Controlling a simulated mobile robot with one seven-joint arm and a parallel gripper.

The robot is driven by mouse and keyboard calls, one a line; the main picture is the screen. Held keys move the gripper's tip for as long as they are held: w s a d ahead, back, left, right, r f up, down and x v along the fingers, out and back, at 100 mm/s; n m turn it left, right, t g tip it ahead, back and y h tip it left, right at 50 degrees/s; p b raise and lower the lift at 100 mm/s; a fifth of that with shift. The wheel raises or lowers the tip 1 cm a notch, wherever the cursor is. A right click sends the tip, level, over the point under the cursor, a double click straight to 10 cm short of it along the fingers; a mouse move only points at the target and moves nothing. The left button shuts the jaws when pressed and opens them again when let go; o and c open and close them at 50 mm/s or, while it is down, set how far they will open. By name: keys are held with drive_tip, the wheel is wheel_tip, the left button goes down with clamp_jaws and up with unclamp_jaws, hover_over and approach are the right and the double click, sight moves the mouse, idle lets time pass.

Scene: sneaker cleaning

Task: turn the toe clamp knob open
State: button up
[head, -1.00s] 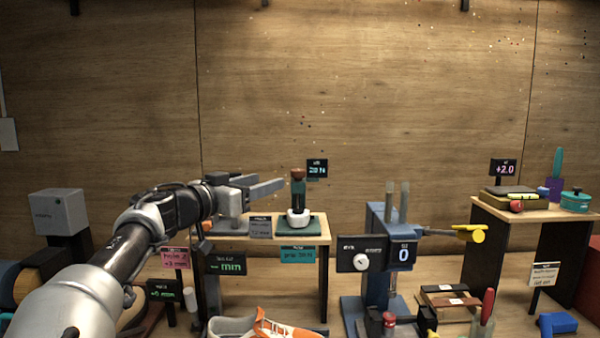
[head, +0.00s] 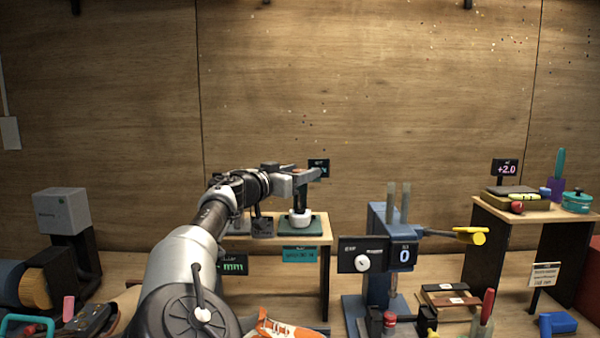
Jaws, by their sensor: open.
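An orange sneaker (head: 285,329) shows at the bottom edge, and my arm covers its left part. No part is clearly readable as the toe clamp knob. A red knob (head: 389,319) sits on a dark fixture at the bottom, right of the sneaker. A white round knob (head: 362,263) is on the black panel of a blue stand. I cannot tell whether either belongs to the toe clamp. My gripper (head: 312,177) is open, high over the small back table, well above and left of both knobs.
The small table (head: 325,238) holds a green mat with a white cup-like base. The blue stand (head: 377,225) with a yellow-ended lever (head: 470,236) stands right of it. Another table (head: 480,209) with tools is at the far right. A grey box (head: 62,210) stands left.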

drive_tip(key=c, duration=1)
drive_tip(key=shift+c, duration=0.2)
drive_tip(key=shift+f+b, duration=0.1)
drive_tip(key=shift+b, duration=0.3)
